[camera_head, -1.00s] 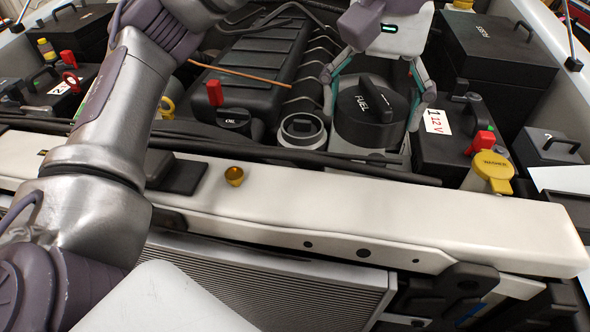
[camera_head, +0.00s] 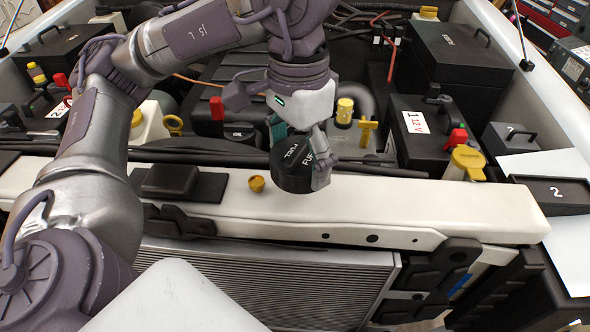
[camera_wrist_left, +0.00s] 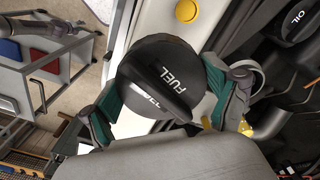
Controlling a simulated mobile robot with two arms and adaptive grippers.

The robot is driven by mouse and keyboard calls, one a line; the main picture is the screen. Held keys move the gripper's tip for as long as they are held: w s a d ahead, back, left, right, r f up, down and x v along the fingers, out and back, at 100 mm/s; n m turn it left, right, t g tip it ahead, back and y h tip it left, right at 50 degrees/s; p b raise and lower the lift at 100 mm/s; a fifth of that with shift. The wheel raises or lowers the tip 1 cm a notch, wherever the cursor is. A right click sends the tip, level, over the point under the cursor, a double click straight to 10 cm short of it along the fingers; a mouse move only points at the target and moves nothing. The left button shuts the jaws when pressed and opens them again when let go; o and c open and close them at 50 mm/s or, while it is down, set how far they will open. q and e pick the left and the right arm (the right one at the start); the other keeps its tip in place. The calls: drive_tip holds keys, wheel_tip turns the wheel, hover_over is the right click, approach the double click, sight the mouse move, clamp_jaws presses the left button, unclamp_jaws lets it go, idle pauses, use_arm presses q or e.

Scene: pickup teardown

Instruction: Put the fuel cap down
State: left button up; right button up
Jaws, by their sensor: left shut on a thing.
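The fuel cap (camera_head: 291,166) is a round black cap with white FUEL lettering and a raised grip bar. My left gripper (camera_head: 300,150) is shut on the fuel cap, at the white front crossbeam (camera_head: 400,208), right of a small brass-coloured knob (camera_head: 257,184). In the left wrist view the fuel cap (camera_wrist_left: 160,78) sits between the two green-padded fingers of the left gripper (camera_wrist_left: 160,95). Whether the cap touches the beam cannot be told. My right gripper is not in view.
A black battery (camera_head: 420,135) with a red terminal cover and a yellow washer cap (camera_head: 467,160) stand behind the beam at right. The oil cap (camera_head: 240,132) is behind the gripper. The beam's top is bare to the right of the fuel cap.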

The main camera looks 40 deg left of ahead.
use_arm(q)
drive_tip(key=shift+s+a+f, duration=0.1)
drive_tip(key=shift+a+f, duration=0.05)
drive_tip(key=shift+a, duration=0.05)
drive_tip(key=shift+f, duration=0.35)
wheel_tip(320, 180, down, 2)
drive_tip(key=shift+d+f+p, duration=0.1)
drive_tip(key=shift+f+p, duration=0.15)
drive_tip(key=shift+p, duration=0.5)
drive_tip(key=shift+f, duration=0.45)
drive_tip(key=shift+f+b, duration=0.2)
drive_tip(key=shift+b, duration=0.15)
drive_tip(key=o, duration=0.8)
drive_tip(key=shift+r, duration=0.1)
drive_tip(key=shift+o, duration=0.2)
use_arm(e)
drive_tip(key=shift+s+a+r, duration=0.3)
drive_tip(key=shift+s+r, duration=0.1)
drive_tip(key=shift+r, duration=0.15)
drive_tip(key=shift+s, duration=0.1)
